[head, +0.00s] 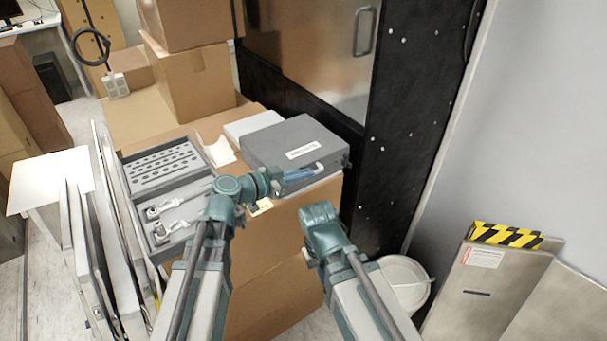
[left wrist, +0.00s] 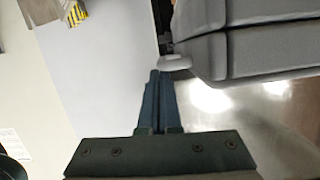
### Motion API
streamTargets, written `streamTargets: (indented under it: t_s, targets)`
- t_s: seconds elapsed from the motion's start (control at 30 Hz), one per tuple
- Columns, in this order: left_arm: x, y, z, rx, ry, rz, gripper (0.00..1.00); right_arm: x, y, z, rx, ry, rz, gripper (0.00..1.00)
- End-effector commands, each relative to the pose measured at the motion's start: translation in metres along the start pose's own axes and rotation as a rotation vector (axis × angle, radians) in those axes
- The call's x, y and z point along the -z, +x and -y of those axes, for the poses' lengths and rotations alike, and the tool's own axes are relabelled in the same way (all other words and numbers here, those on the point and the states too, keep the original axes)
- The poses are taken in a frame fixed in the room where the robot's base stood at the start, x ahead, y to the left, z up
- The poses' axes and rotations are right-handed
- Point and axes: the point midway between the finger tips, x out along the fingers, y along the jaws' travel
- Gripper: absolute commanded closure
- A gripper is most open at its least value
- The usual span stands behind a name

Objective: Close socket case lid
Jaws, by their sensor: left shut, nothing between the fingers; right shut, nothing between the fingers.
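A grey tray (head: 160,190) with holes and metal tools lies left of the case. Cardboard boxes (head: 198,82) stand behind. A black-framed metal cabinet (head: 400,110) rises close behind and right. A white bucket (head: 405,284) stands on the floor at right.

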Motion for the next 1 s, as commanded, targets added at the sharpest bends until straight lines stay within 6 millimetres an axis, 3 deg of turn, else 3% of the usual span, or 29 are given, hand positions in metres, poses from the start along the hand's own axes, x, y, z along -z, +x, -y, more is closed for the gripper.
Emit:
streamTargets:
  t_s: [0.6, 1.0]
  targets:
    - [-0.004, -0.002, -0.001, -0.001, 0.001, 0.005, 1.0, 0.0, 0.003, 0.0, 0.0, 0.0, 0.0, 1.0]
    - [-0.001, -0.059, -0.002, 0.003, -0.002, -0.001, 1.0, -0.001, -0.013, -0.001, 0.0, 0.0, 0.0, 1.0]
